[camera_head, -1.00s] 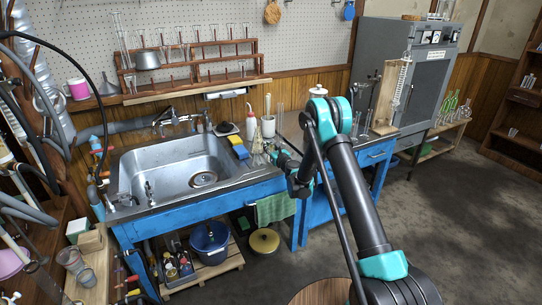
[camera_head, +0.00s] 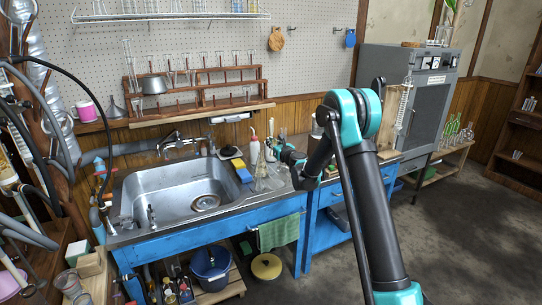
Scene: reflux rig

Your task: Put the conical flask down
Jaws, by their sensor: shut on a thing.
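The conical flask (camera_head: 263,182) is clear glass. It is upright at the right end of the sink unit, beside the basin, with its base at or just above the steel top; I cannot tell whether it touches. My gripper (camera_head: 271,153) reaches in from the right and is shut on the upper part of the flask. The fingertips are small in the view, and the exact grip on the neck is hard to make out.
The steel sink (camera_head: 180,192) lies left of the flask. A blue-and-yellow sponge (camera_head: 242,171) and a white wash bottle (camera_head: 253,149) stand close by. A green towel (camera_head: 279,233) hangs below. A wooden rack (camera_head: 200,87) holds glassware on the wall.

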